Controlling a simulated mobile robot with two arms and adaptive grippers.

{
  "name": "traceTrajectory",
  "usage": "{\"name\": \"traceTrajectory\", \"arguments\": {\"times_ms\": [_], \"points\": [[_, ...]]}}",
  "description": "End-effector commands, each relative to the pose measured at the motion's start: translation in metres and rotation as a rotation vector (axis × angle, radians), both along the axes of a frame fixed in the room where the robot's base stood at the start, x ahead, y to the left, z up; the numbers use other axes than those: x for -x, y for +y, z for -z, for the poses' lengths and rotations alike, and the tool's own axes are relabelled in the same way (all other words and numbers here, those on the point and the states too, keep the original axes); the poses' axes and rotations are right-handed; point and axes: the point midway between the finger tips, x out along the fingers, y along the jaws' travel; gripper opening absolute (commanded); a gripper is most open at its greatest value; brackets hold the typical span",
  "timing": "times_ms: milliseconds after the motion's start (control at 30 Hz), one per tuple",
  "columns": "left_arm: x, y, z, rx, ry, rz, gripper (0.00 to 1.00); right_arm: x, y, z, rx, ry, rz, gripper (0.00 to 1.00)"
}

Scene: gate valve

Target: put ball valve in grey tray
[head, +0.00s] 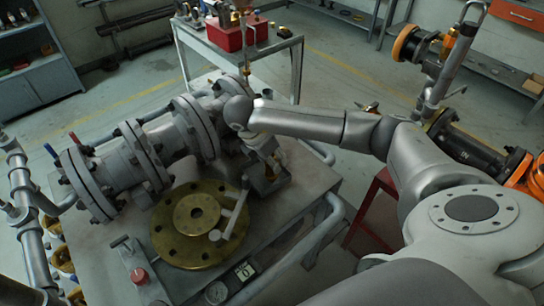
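My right arm reaches in from the right. Its wrist bends down over the table, and my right gripper (268,178) points down at the right end of the grey flanged valve assembly (140,155). The fingertips are dark and small against the parts behind them, so I cannot tell whether they are open or hold anything. I cannot pick out the ball valve or the grey tray with certainty. A light grey lever-shaped part (232,214) lies across a brass flange (180,236), left of and nearer than the gripper. My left gripper does not show.
The metal table (312,172) has a tubular rail along its right side. A red knob (139,276) and a gauge (216,292) sit at its front. A cart (275,50) with a red box (232,35) stands behind. Orange-flanged pipework (475,150) stands at the right.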

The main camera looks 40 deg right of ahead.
Motion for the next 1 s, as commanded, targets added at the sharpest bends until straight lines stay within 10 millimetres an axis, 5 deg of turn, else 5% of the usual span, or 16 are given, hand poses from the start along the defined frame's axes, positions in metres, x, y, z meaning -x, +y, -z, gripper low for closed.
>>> {"name": "traceTrajectory", "arguments": {"times_ms": [467,733,1000], "points": [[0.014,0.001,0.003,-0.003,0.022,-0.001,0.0,0.0,0.002,-0.004,-0.001,-0.002,-0.001,0.57],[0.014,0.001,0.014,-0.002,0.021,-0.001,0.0,0.0,0.022,-0.048,-0.003,-0.006,-0.005,0.57],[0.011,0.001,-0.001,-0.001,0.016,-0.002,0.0,0.002,0.039,-0.097,0.001,-0.003,-0.002,0.57]]}}
